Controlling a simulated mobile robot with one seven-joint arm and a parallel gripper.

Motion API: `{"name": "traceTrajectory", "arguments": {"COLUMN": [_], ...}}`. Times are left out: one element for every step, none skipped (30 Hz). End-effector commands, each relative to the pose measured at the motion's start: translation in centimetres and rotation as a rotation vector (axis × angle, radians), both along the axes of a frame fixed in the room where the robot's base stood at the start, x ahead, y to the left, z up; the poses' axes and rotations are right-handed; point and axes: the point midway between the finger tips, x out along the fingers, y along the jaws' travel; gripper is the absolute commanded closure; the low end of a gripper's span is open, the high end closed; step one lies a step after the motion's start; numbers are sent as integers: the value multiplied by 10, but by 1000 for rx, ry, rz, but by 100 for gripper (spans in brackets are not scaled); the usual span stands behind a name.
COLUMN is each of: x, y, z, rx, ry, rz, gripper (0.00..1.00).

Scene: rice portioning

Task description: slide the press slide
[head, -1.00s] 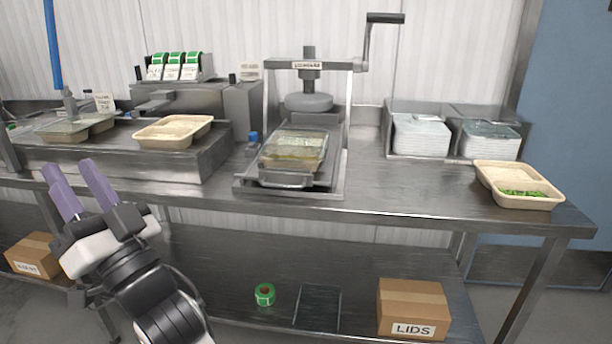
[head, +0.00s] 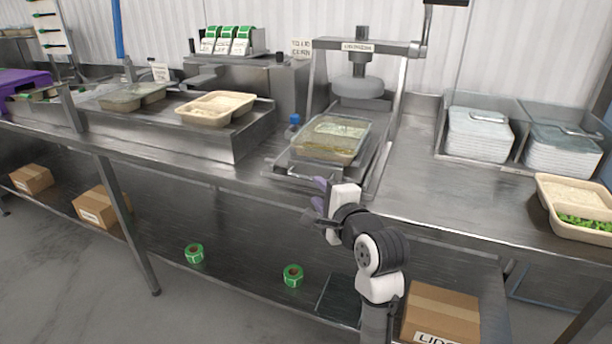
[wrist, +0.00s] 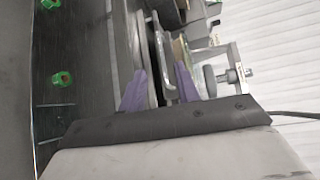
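The press slide (head: 283,165) is a metal tray with a handle at its front, under the lidding press (head: 361,88). A clear-lidded food container (head: 332,138) sits on it, in front of the round press head. My gripper (head: 320,190), with purple fingers, is just in front of the slide's handle near the table's front edge. In the wrist view my gripper (wrist: 160,85) has its fingers apart, and the handle (wrist: 163,60) shows between them. I cannot tell whether a finger touches it.
A tan container (head: 216,108) stands on the left metal platform. Lid bins (head: 480,130) and another tan container with green food (head: 580,205) are at the right. Label rolls (head: 293,275) and cardboard boxes (head: 440,315) lie on the lower shelf. The counter right of the press is clear.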

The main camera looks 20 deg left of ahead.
Motion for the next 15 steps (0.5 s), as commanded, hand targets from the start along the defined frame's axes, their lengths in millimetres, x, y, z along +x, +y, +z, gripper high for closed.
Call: {"name": "traceTrajectory", "arguments": {"x": [8, 13, 20, 24, 28, 34, 38, 42, 47, 50, 53, 56, 59, 60, 62], "y": [10, 14, 20, 24, 29, 34, 38, 42, 46, 49, 51, 55, 57, 58, 60], "z": [-1, -1, -2, -4, -4, -5, -6, -7, -8, -8, -9, -10, -10, -10, -11], "rx": [-4, -2, -2, -3, -3, -2, -2, -2, -4, -3, -3, -2, -2, -1, -2], "ry": [2, 0, 0, 1, 1, 0, -1, -1, -1, -1, -1, -1, -2, -3, -2], "rz": [4, 4, 3, 3, 3, 3, 3, 3, 2, 2, 2, 1, 1, 1, 1], "gripper": [68, 68, 68, 68, 68, 68, 68, 68, 68, 68, 68, 68, 68, 68, 68]}}
